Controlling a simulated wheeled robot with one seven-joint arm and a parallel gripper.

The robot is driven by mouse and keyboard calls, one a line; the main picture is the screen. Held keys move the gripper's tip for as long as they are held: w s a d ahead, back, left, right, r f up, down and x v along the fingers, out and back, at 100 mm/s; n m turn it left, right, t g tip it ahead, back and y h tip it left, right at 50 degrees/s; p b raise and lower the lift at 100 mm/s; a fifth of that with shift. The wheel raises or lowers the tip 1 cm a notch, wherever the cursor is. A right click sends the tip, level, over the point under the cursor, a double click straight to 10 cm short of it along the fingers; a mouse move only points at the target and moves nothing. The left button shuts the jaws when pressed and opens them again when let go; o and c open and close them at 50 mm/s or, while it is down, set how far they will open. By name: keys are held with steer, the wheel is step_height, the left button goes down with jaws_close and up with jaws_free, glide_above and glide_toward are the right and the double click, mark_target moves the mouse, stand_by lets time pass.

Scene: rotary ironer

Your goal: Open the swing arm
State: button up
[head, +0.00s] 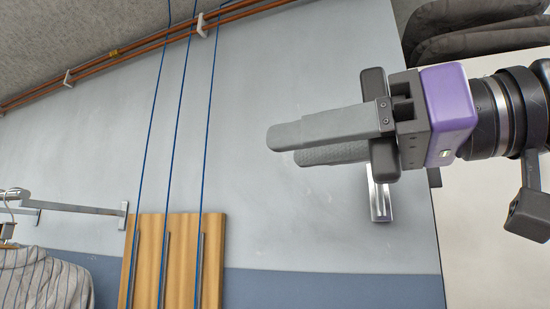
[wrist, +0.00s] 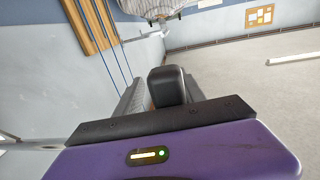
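No rotary ironer shows. I cannot tell for sure which part is the swing arm. A grey metal arm (head: 80,208) juts from a wall bracket at the left of the head view, with a striped garment (head: 40,280) hanging below it. My gripper (head: 284,144) is in front of the wall at the upper right, well away from that arm, with its fingers pointing left. Nothing shows between the fingers. One finger partly covers the other, so the gap between them is unclear. In the wrist view, the gripper (wrist: 142,90) is partly hidden by its own housing.
A wooden panel (head: 150,255) with blue cords stands against the wall. Copper pipes (head: 130,55) run along the top. A shiny metal bracket (head: 380,203) on the wall is partly behind my gripper. The wrist view shows a pinboard (wrist: 259,16) and open grey floor (wrist: 250,90).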

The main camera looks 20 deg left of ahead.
steer(key=shift+s+d, duration=0.1)
steer(key=shift+d, duration=0.9)
steer(key=d, duration=0.9)
steer(key=shift+s+p, duration=0.1)
steer(key=shift+p, duration=0.2)
stand_by(0.7)
